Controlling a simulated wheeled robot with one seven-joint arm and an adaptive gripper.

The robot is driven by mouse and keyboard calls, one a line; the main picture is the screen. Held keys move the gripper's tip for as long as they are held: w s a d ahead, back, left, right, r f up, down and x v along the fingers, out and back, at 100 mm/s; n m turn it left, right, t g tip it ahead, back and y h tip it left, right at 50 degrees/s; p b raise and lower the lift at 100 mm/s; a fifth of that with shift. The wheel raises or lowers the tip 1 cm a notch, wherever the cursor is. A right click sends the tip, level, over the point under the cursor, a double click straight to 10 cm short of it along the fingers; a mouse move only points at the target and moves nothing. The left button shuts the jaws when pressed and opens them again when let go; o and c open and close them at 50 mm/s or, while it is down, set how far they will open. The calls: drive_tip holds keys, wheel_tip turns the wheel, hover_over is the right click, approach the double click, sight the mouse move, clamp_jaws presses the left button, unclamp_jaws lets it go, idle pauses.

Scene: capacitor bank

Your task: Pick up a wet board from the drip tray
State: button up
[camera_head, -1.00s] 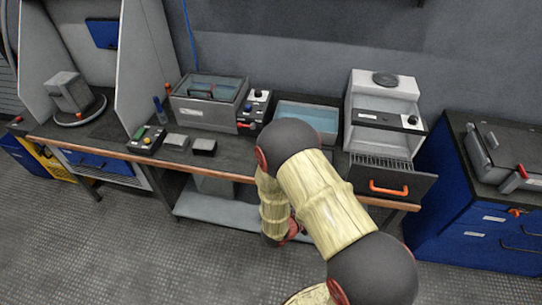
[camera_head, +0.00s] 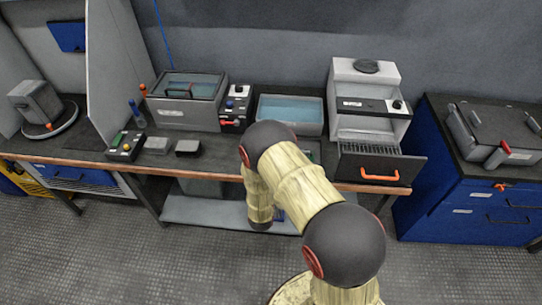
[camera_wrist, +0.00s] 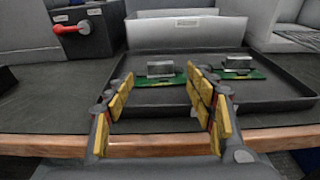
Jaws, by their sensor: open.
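The drip tray (camera_wrist: 270,95) is a dark, shallow, low-rimmed tray on the bench in the wrist view. Two green boards stand or lie in it, each with a grey block on it: a nearer board (camera_wrist: 145,82) at the middle and another board (camera_wrist: 256,74) to its right. My gripper (camera_wrist: 161,78) is open, its yellow-padded fingers pointing toward the nearer board, which shows between and beyond the fingertips. I cannot tell how far off it is. In the head view my arm hides the gripper and most of the tray.
Behind the tray is a pale basin, the blue-filled tub (camera_head: 290,113) in the head view. Left of it is a box with a red handle (camera_head: 230,122). To the right an open drawer with an orange handle (camera_head: 380,176) juts out. The wooden bench edge (camera_wrist: 60,146) runs in front.

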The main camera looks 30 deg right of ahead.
drive_tip(key=shift+b+x, duration=1.1)
drive_tip(key=shift+x, duration=1.95)
drive_tip(key=shift+r, duration=0.15)
drive_tip(key=shift+c, duration=0.7)
drive_tip(key=c, duration=1.1)
